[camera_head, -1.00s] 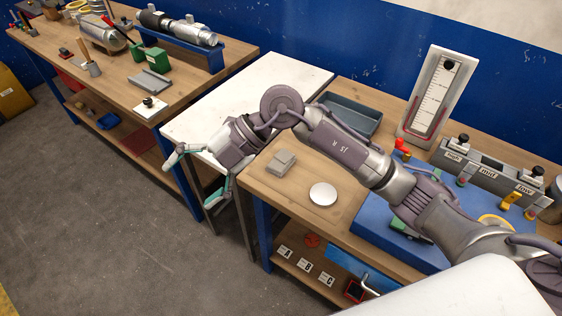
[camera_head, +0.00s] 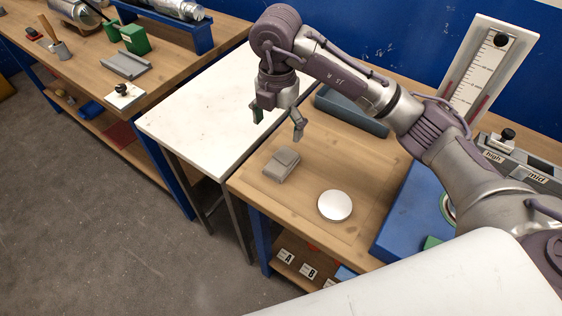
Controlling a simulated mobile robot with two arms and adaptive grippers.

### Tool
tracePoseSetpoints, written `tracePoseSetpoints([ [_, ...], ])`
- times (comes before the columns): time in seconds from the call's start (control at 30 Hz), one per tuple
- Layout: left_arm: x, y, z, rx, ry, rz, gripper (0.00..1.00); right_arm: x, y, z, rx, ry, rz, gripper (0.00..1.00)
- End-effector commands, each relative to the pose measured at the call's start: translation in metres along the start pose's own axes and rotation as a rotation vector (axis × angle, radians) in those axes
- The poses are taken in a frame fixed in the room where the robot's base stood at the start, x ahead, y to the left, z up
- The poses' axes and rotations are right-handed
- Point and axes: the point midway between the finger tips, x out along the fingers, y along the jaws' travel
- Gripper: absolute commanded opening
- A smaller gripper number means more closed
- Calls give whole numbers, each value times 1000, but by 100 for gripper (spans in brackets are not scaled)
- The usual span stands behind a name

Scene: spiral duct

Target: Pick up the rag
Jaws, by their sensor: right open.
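The rag (camera_head: 281,164) looks like a small folded grey pad lying flat on the wooden bench, near its left front corner. My right gripper (camera_head: 278,124) points down with its fingers spread and nothing between them. In the picture it shows just above and behind the rag, over the seam between the white table and the bench. It appears apart from the rag; its exact height is hard to tell. My left gripper is not in view.
A round white disc (camera_head: 335,205) lies right of the rag. A grey tray (camera_head: 352,112) stands behind it. A blue base (camera_head: 405,215) and a gauge board (camera_head: 487,68) are further right. The white table (camera_head: 195,125) at left is mostly bare.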

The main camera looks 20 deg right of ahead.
Motion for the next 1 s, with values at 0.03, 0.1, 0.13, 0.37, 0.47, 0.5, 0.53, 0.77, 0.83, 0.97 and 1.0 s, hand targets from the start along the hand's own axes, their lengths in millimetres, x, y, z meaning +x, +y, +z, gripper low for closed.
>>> tracePoseSetpoints([
  [0.03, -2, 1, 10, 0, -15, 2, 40, 8, -1, -1, 0, 4, -4, 91],
  [0.1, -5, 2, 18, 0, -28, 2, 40, 20, -1, -1, 0, 6, -6, 91],
  [0.13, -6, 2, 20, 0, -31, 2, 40, 26, -2, -2, 0, 6, -5, 91],
  [0.37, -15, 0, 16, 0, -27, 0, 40, 66, -1, -1, -1, 5, -3, 91],
  [0.47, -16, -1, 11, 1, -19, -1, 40, 76, -1, -1, -1, 3, -2, 91],
  [0.5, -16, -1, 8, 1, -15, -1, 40, 78, -1, 0, -1, 3, -1, 91],
  [0.53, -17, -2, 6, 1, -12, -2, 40, 79, -1, 0, -1, 3, -1, 91],
  [0.77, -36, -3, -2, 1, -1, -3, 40, 105, -4, 2, 0, 5, -5, 91],
  [0.83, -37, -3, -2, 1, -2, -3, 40, 117, -4, 2, -1, 6, -4, 91],
  [0.97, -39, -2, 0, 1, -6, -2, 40, 129, -4, 2, -1, 4, -2, 91],
  [1.0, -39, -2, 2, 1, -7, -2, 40, 131, -3, 2, -2, 4, -1, 91],
])
